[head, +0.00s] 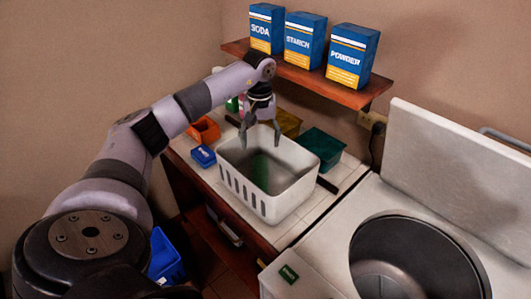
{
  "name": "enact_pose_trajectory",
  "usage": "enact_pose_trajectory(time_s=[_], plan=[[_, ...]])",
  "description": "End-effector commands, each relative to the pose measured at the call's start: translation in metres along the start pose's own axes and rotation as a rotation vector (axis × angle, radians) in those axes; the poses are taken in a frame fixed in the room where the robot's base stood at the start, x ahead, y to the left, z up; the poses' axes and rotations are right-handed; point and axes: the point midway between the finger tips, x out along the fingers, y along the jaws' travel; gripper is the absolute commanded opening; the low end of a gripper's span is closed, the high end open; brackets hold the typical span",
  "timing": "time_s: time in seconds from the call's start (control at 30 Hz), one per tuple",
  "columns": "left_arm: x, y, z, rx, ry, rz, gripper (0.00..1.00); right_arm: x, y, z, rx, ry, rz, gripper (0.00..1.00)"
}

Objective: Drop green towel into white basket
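The white basket (240,192) stands on the tiled counter, with slots in its front wall. A dim green patch, likely the green towel (261,168), lies low inside it; its shape is hard to make out. My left gripper (261,143) hangs pointing down over the back part of the basket. Its two fingers are spread apart with nothing visible between them, and the green patch is below the fingertips. My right gripper is not in view.
Around the basket stand an orange bin (205,130), a small blue box (203,156), a yellow bin (288,122) and a dark green bin (322,146). A shelf (310,76) with three boxes hangs above. A washer with a raised lid (455,165) is at right.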

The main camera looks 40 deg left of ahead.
Motion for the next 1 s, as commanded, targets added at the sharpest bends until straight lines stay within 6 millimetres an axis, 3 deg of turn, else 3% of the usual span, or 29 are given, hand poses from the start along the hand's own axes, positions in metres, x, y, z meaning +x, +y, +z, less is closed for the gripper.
enact_pose_trajectory(time_s=[0.13,0.3,0.53,1.0], plan=[[0.000,0.000,0.000,0.000,0.000,0.000,0.78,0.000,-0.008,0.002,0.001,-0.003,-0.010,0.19],[0.000,0.000,0.000,0.000,0.000,0.000,0.78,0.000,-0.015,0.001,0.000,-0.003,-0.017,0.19],[-0.008,0.000,0.000,0.000,0.001,0.000,0.78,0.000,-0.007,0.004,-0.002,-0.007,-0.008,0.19],[-0.099,0.000,-0.001,0.000,0.003,0.003,0.78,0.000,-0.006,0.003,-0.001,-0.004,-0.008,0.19]])
